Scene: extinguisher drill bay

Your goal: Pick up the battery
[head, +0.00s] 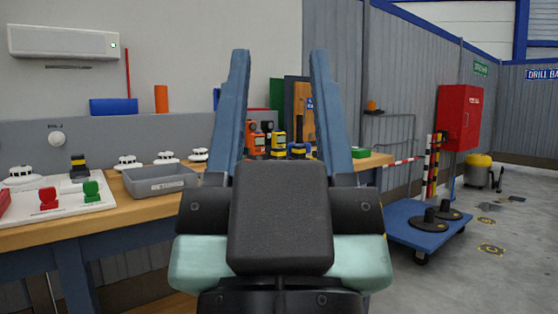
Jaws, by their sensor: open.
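My gripper (280,56) is in the middle of the head view, its two long blue-grey fingers apart and pointing away from me. Nothing is between the fingertips except the wall behind. No thing can be made out as the battery for certain. My gripper partly hides that area.
The wooden workbench (120,218) holds a grey tray (160,179), red and green knobs and several white detectors. A blue trolley (408,228) with black weights stands right of my gripper. The floor at front right is clear.

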